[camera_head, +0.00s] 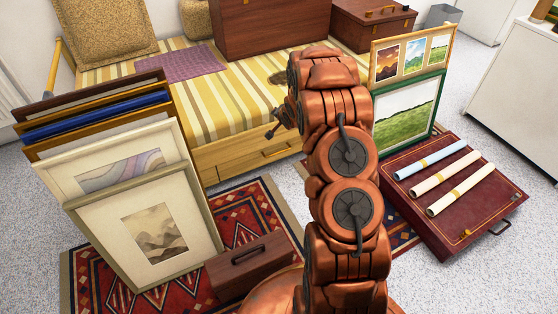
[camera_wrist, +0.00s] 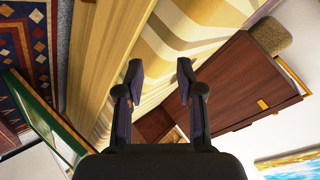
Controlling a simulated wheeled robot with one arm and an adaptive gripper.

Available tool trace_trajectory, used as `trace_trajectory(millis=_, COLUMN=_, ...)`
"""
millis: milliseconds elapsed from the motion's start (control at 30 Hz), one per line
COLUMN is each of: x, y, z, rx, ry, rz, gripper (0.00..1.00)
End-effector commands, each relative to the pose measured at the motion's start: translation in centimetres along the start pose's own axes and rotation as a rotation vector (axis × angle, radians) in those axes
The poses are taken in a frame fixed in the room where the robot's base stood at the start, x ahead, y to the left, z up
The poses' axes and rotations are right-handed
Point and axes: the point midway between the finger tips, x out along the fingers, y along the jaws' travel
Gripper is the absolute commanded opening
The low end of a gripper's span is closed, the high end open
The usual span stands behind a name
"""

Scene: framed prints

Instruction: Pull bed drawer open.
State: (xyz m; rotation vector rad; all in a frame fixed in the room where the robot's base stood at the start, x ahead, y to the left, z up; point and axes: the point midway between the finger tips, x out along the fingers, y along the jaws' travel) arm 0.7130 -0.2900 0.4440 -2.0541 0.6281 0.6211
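The bed (camera_head: 222,105) has a yellow-and-white striped cover and a light wooden side. The bed drawer (camera_head: 232,162) is in that side and looks shut; my arm hides its right part. Its slim handle (camera_head: 276,154) runs along the front. My gripper (camera_head: 273,124) is above the bed's front edge, apart from the drawer handle. In the wrist view my gripper (camera_wrist: 160,72) has its two fingers spread, with nothing between them. The striped cover (camera_wrist: 190,35) and the wooden bed side (camera_wrist: 100,50) lie beyond the fingers.
Framed prints (camera_head: 145,225) lean in a stack at the left front. A brown box (camera_head: 250,264) sits on the patterned rug (camera_head: 255,208). A red case (camera_head: 410,207) with paper rolls and a green-framed print (camera_head: 407,110) stand at right. Brown cases (camera_head: 270,28) sit on the bed.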

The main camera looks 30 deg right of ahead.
Motion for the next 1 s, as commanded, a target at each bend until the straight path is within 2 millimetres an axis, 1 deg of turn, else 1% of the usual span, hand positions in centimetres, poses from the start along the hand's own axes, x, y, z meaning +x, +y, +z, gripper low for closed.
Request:
trace_trajectory(millis=33, x=2.6, y=2.2, z=1.1, rx=0.034, ry=0.005, rz=-0.022, gripper=0.37)
trace_trajectory(millis=100, x=4.8, y=3.8, z=1.8, rx=0.082, ry=0.014, rz=-0.062, gripper=0.37)
trace_trajectory(millis=300, x=10.7, y=8.3, z=4.0, rx=0.224, ry=0.033, rz=-0.187, gripper=0.37)
trace_trajectory(millis=500, x=15.5, y=13.2, z=6.9, rx=0.376, ry=0.033, rz=-0.316, gripper=0.37)
trace_trajectory(millis=600, x=17.3, y=15.4, z=8.4, rx=0.45, ry=0.029, rz=-0.378, gripper=0.37)
trace_trajectory(millis=733, x=18.8, y=17.6, z=10.0, rx=0.529, ry=0.022, rz=-0.445, gripper=0.37)
trace_trajectory(millis=833, x=19.4, y=18.6, z=10.7, rx=0.568, ry=0.016, rz=-0.481, gripper=0.37)
trace_trajectory(millis=1000, x=19.8, y=19.1, z=11.1, rx=0.599, ry=0.014, rz=-0.514, gripper=0.37)
